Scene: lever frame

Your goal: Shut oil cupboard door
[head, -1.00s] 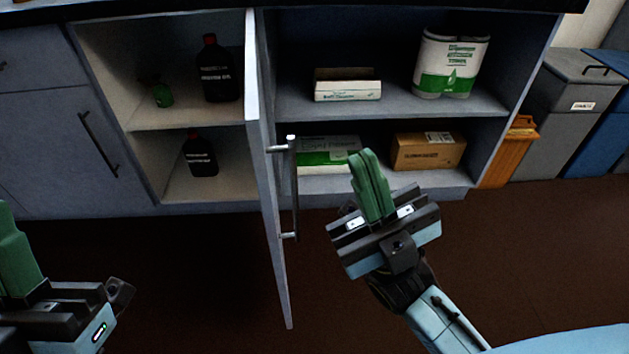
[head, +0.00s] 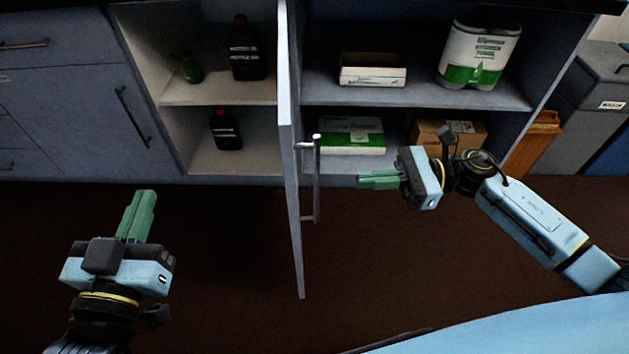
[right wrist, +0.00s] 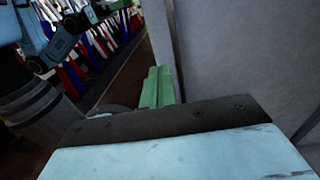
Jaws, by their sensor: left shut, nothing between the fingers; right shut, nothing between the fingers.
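The oil cupboard door (head: 292,170) is open and stands out toward me, seen almost edge-on in the head view. Its vertical bar handle (head: 316,180) is on the door's right face. The oil cupboard (head: 185,140) to its left holds dark bottles (head: 246,52) and a small green can (head: 192,70). My right gripper (head: 362,180) is shut and empty, to the right of the handle, pointing left toward it with a gap. In the right wrist view its green fingers (right wrist: 157,88) are beside a grey panel. My left gripper (head: 142,200) is shut and empty, left of the door.
The open shelves right of the door hold paper towels (head: 478,52), a white box (head: 373,72), a green-white box (head: 350,136) and a cardboard box (head: 447,136). An orange bin (head: 533,146) and grey bin (head: 590,105) stand right. The brown floor in front is clear.

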